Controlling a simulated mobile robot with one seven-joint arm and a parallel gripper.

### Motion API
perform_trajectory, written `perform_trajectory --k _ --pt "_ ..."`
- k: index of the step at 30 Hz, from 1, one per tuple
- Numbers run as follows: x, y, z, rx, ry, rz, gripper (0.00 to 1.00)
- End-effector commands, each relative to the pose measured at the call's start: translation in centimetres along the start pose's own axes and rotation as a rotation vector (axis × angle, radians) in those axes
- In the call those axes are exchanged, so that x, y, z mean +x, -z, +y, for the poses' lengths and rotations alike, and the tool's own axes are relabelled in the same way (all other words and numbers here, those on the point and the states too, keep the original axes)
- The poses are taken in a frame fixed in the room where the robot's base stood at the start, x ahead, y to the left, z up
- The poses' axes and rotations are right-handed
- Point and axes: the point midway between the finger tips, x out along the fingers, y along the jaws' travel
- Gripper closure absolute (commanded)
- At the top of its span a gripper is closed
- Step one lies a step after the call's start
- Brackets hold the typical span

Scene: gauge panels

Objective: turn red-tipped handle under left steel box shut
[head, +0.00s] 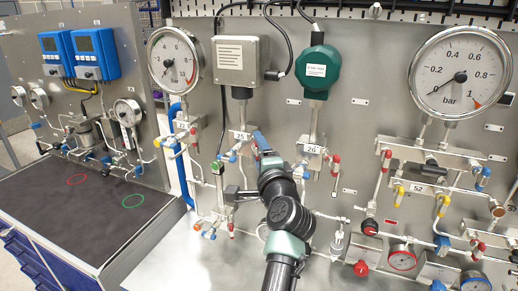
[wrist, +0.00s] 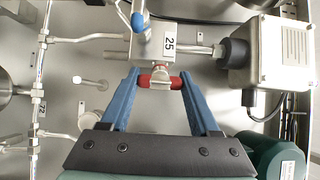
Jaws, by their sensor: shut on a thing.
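The left steel box (head: 237,60) is a grey housing with a label, mounted on the panel; it also shows at the right of the wrist view (wrist: 268,52). Below it is the valve block marked 25 (head: 241,135), seen close in the wrist view (wrist: 150,42). The red-tipped handle (wrist: 146,81) lies crosswise at the block's end, between my blue fingers. My gripper (wrist: 160,79) is shut on this handle, one finger at each side. In the head view my gripper (head: 260,142) reaches block 25, and my arm hides the handle there.
A blue-tipped handle (wrist: 138,20) sits on the same block. The green box (head: 318,70) and block 26 (head: 312,150) stand close to the right. A round gauge (head: 173,58) is to the left. Thin pipes (wrist: 40,90) run beside my gripper.

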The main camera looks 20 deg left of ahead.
Motion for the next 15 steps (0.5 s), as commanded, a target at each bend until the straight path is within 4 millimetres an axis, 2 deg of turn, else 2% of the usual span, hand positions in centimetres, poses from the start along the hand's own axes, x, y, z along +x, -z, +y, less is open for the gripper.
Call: perform_trajectory --k 11,12,15 --pt "-0.01 0.01 0.16 0.013 -0.002 -0.001 0.93" --pt "-0.01 0.01 0.16 0.013 -0.002 -0.001 0.36" --pt "-0.01 0.01 0.13 0.011 -0.001 -0.001 0.18"
